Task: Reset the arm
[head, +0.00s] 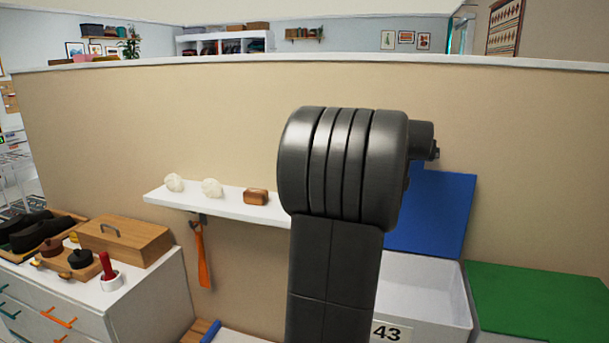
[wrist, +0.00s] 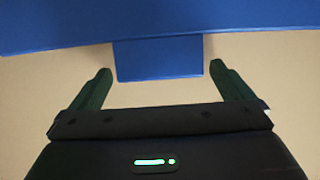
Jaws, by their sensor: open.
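My arm stands upright in the middle of the head view, a dark grey link with a thick ribbed joint on top. It hides part of the wall and the white box behind it. My gripper's fingers do not show in the head view.
A white shelf (head: 222,205) holds two whitish lumps and a brown block; an orange shoehorn-like tool (head: 202,258) hangs below. A white box (head: 425,285) marked 43 has a raised blue lid (head: 432,212). A green-lidded box (head: 540,300) stands right. A drawer cabinet (head: 150,310) stands left.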

